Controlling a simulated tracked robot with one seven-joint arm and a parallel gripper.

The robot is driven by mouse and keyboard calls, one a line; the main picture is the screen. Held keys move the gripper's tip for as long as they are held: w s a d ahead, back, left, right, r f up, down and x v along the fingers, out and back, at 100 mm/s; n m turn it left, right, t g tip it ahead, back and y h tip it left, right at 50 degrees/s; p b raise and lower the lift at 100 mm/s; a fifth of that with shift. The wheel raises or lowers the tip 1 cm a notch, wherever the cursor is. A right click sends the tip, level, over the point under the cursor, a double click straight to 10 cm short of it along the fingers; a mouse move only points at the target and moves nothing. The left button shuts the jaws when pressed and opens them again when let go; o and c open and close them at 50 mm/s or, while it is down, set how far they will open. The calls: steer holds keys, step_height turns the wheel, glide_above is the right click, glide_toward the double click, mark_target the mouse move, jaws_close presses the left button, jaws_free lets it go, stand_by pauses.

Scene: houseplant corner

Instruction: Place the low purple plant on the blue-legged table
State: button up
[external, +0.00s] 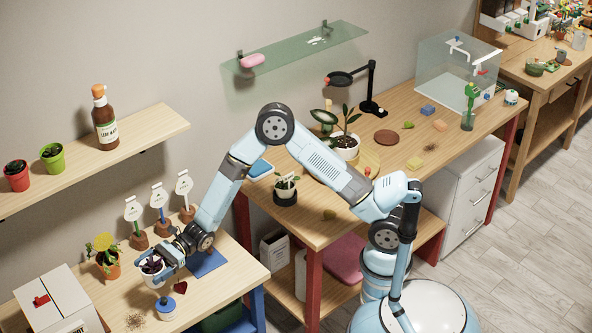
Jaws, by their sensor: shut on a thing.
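My gripper (164,268) is at the left, over the blue-legged table (228,272), and is shut on a small light pot that holds the low purple plant (152,266). The plant has dark purple leaves and is partly hidden by the fingers. The pot looks upright. I cannot tell whether its base touches the tabletop or hangs a little above it.
A blue and white round item (167,305) is just in front of the pot. Several label stakes (160,204) stand behind. A blue mat (207,262) lies to the right.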

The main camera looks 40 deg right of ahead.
steer(key=w+a+f, duration=0.2)
steer(key=a+f, duration=0.1)
steer(key=w+a+f, duration=0.3)
steer(key=a, duration=0.1)
steer(key=w+a+f, duration=0.3)
steer(key=shift+a+f, duration=0.15)
steer(key=shift+f, duration=1.65)
steer(key=o, duration=1)
steer(key=shift+f, duration=0.1)
steer(key=d, duration=0.4)
steer(key=w+d, duration=0.1)
steer(key=d, duration=0.6)
steer(key=shift+w+d, duration=0.3)
steer(key=shift+d, duration=0.1)
